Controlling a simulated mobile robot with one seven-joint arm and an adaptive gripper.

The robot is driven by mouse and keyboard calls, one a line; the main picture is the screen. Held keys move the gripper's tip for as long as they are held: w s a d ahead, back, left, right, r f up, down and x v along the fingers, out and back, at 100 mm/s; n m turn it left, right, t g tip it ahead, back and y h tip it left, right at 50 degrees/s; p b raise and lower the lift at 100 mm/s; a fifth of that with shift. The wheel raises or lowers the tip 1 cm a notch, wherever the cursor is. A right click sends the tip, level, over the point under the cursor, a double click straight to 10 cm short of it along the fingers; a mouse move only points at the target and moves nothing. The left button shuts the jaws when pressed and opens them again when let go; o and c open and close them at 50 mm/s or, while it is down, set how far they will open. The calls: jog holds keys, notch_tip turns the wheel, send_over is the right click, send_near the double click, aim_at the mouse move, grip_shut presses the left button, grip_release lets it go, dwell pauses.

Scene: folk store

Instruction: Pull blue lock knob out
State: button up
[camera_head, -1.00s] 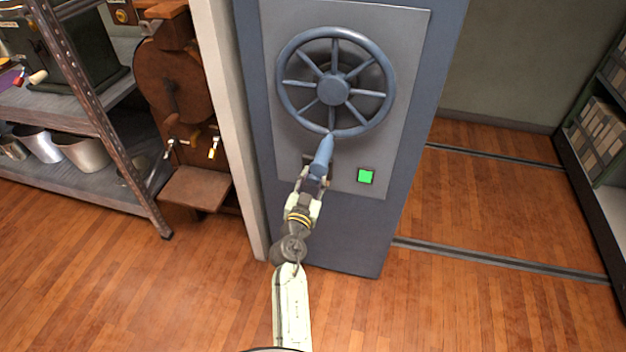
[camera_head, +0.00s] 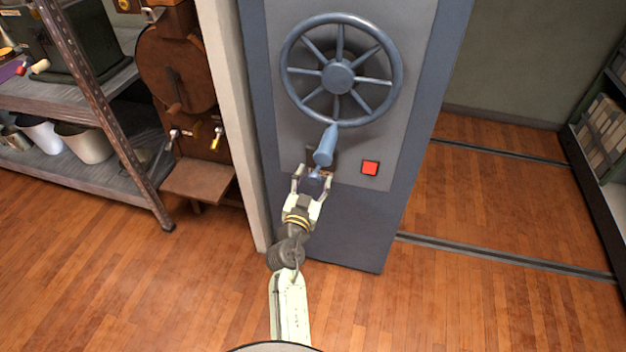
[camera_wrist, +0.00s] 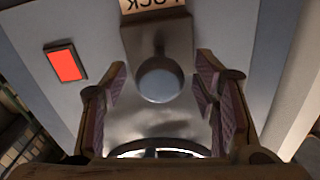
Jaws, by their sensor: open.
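The blue lock knob (camera_head: 316,174) sticks out from the grey door panel, just below the wheel's handle. In the wrist view the round end of the knob (camera_wrist: 160,80) faces me, below a partly cropped, upside-down "LOCK" label (camera_wrist: 152,5). My gripper (camera_head: 313,180) is open in front of the panel, with one finger on each side of the knob. In the wrist view both fingers of my gripper (camera_wrist: 162,88) stand apart from the knob, with gaps on both sides. The knob's base is partly hidden in the head view.
A large blue spoked wheel (camera_head: 338,77) is on the door above, and its handle (camera_head: 326,145) hangs close over my gripper. A red light (camera_head: 370,168) is right of the knob. A metal shelf (camera_head: 75,170) and a brown wooden machine (camera_head: 180,75) stand left. Floor is clear in front.

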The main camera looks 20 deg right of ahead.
jog(key=v, duration=0.7)
jog(key=shift+s+a, duration=0.15)
jog(key=shift+s, duration=0.05)
dwell(0.7)
